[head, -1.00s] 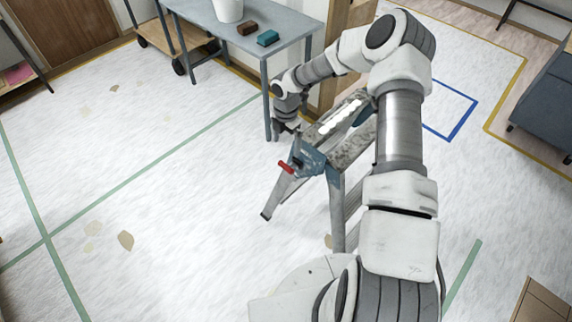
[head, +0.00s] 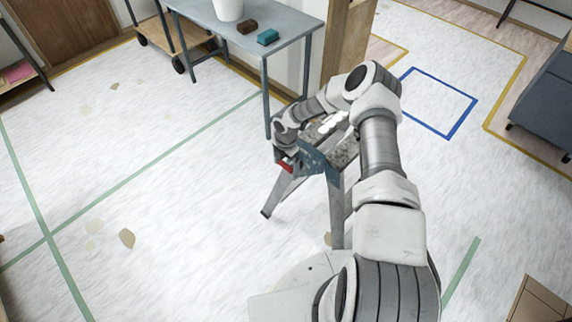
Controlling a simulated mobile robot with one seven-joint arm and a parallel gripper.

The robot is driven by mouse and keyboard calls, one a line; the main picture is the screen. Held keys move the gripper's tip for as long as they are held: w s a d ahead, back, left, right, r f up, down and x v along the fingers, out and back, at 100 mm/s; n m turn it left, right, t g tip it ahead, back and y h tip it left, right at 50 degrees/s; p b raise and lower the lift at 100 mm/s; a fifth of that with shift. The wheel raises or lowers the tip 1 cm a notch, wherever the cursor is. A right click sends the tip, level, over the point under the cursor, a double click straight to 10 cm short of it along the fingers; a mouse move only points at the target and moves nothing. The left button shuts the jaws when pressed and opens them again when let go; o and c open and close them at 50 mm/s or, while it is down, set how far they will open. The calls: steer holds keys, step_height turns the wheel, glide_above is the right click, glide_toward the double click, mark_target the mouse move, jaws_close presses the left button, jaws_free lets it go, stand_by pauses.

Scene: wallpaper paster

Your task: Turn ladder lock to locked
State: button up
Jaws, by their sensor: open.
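The ladder (head: 338,215) stands on the floor in the middle of the view, with splayed metal legs and a blue-grey bracket (head: 318,162) near its top. The red lock lever (head: 286,166) is on the left side of that bracket. My gripper (head: 281,157) is open and right at the red lever, with its fingers around or beside it; I cannot tell which. My gripper and wrist hide part of the lever and of the bracket. My arm covers part of the ladder's right side.
A grey table (head: 285,45) stands behind the ladder, with a white bucket (head: 228,9), a brown block (head: 247,27) and a teal block (head: 268,37) on it. A wooden post (head: 345,45) is beside the table. The floor left of the ladder is clear.

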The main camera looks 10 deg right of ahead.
steer(key=c, duration=1.2)
